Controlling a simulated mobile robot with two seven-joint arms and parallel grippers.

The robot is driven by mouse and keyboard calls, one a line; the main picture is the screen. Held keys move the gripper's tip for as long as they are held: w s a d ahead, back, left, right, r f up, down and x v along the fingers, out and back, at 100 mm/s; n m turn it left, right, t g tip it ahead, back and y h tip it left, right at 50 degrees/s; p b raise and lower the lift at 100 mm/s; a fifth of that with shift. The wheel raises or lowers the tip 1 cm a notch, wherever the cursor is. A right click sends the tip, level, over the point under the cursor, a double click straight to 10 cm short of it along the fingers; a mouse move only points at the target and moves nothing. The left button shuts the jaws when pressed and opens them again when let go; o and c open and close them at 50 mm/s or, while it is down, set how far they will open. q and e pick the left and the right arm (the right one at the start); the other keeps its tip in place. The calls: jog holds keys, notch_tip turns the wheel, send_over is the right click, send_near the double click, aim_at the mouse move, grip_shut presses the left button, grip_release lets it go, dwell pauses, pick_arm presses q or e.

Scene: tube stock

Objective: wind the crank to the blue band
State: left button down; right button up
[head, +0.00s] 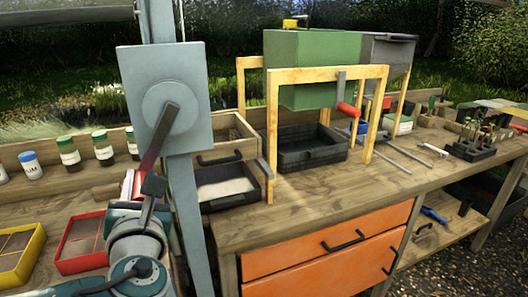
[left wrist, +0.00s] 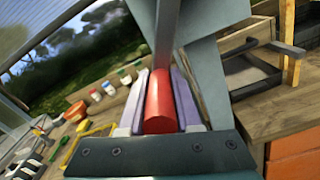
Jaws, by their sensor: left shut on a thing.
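The crank is a dark lever arm (head: 165,125) on a round grey hub, fixed to a grey box (head: 136,85) on a post. Its arm slants down and left from the hub. My left gripper (head: 148,188) is at the arm's lower end, below the box. In the left wrist view, the red crank handle (left wrist: 160,102) lies between the fingers of my left gripper (left wrist: 160,105), which is shut on it. In the head view, the gripper partly hides the handle. I cannot make out a blue band on the crank. My right gripper is not in view.
The grey post (head: 188,215) rises in front of the wooden bench. Lidded jars (head: 68,155) and red and yellow trays (head: 80,240) stand left. A green hopper (head: 310,70) in a yellow frame, with a red-handled lever (head: 348,108), stands right of the post. The bench front has free room.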

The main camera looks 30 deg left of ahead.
pick_arm(q)
jog(key=s+a+r+m+p, duration=0.3)
jog(key=r+m+p, duration=0.4)
jog(key=p, duration=0.4)
jog(key=shift+s+a+r+m, duration=0.3)
jog(key=shift+s+m, duration=0.35)
jog(key=shift+m, duration=0.05)
jog(key=c, duration=0.6)
grip_release()
jog(key=v, duration=1)
jog(key=shift+p, duration=0.35)
jog(key=shift+f, duration=0.1)
